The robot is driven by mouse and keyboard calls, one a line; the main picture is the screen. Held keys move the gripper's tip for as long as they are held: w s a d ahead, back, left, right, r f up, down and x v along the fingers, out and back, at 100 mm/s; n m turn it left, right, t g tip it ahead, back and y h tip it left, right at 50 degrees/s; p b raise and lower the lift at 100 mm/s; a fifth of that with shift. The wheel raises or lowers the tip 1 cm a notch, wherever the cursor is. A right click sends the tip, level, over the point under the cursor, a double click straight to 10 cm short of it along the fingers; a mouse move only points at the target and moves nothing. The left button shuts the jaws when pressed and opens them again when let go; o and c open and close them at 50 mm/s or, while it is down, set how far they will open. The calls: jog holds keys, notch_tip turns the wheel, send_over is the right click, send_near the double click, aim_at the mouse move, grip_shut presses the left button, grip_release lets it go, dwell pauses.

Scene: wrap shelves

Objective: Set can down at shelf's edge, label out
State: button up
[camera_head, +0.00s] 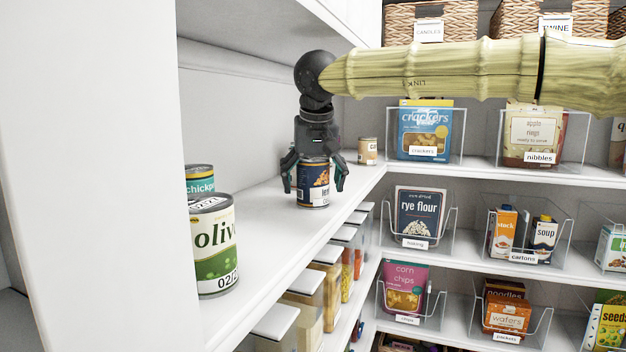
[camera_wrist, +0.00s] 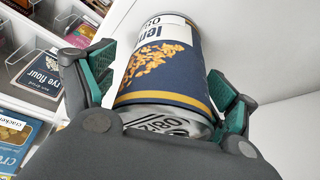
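A dark blue can with a white label band reading "len" and orange pictures (camera_head: 316,186) stands upright on the left white shelf (camera_head: 270,240), close to its front edge. Its lettering shows on the side turned toward the aisle. My gripper (camera_head: 314,186) is above the can, with one finger on each side. Gaps show between fingers and can in the head view, so it looks open. In the wrist view the can (camera_wrist: 160,70) lies between the teal finger pads, its printed end nearest the camera.
An olive can (camera_head: 215,245) and a chickpea can (camera_head: 200,180) stand nearer on the same shelf. A small tan can (camera_head: 367,151) stands at the back corner. Lidded containers (camera_head: 327,280) fill the shelf below. Bins (camera_head: 425,135) line the shelves at right.

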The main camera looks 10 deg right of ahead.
jog(key=shift+s+r, duration=0.3)
jog(key=shift+s, duration=0.15)
jog(key=shift+w, duration=0.3)
jog(key=shift+s+r+b, duration=0.1)
jog(key=shift+r+b, duration=0.1)
jog(key=shift+b, duration=0.35)
jog(key=s+b, duration=0.2)
jog(key=s, duration=0.2)
jog(key=s+a+b, duration=0.1)
jog(key=s+b, duration=0.1)
jog(key=s, duration=0.2)
jog(key=s+r+b, duration=0.1)
jog(key=s+b, duration=0.1)
jog(key=s, duration=0.2)
jog(key=shift+s+a, duration=0.15)
jog(key=shift+s, duration=0.1)
